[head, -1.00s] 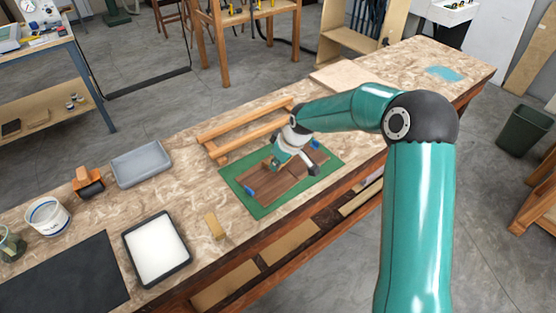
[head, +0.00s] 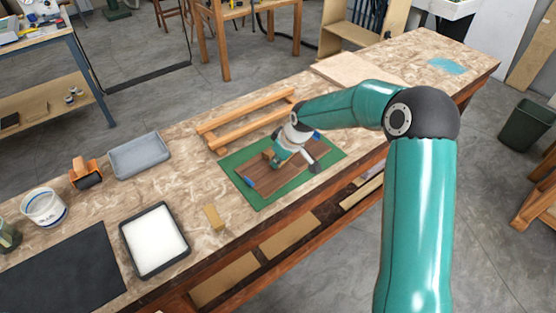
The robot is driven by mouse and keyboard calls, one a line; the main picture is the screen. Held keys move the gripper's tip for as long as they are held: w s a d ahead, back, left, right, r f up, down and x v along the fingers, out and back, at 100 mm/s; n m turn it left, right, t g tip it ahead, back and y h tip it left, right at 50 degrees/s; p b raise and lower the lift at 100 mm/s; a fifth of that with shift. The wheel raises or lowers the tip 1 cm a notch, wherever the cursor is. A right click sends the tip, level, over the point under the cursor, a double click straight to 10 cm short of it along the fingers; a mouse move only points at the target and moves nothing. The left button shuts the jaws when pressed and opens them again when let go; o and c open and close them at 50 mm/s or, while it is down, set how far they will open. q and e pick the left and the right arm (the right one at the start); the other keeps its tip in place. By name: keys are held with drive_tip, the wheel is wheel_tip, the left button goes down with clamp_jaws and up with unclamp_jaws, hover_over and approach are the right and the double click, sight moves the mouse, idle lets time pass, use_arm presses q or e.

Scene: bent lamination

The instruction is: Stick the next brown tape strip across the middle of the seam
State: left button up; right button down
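Brown veneer (head: 275,178) lies on a green mat (head: 266,203) on the bench. Blue tape pieces show at its left end (head: 249,182) and, partly hidden, at its far right. My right gripper (head: 296,161) is over the middle of the veneer and hides much of it, including most of the seam. Its fingers are too small to tell whether they hold a strip. A small tan-orange piece (head: 267,155) shows beside the gripper's left side; whether it is held or lies on the veneer cannot be told. My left gripper is out of view.
A wooden rack (head: 240,124) stands behind the mat. Bench right of the mat is mostly clear.

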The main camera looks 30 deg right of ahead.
drive_tip(key=c, duration=1.8)
unclamp_jaws()
drive_tip(key=shift+c, duration=0.2)
drive_tip(key=o, duration=0.6)
drive_tip(key=shift+o, duration=0.2)
drive_tip(key=o, duration=0.4)
drive_tip(key=shift+o, duration=0.2)
drive_tip(key=shift+r+p, duration=1.8)
drive_tip(key=shift+r, duration=1.2)
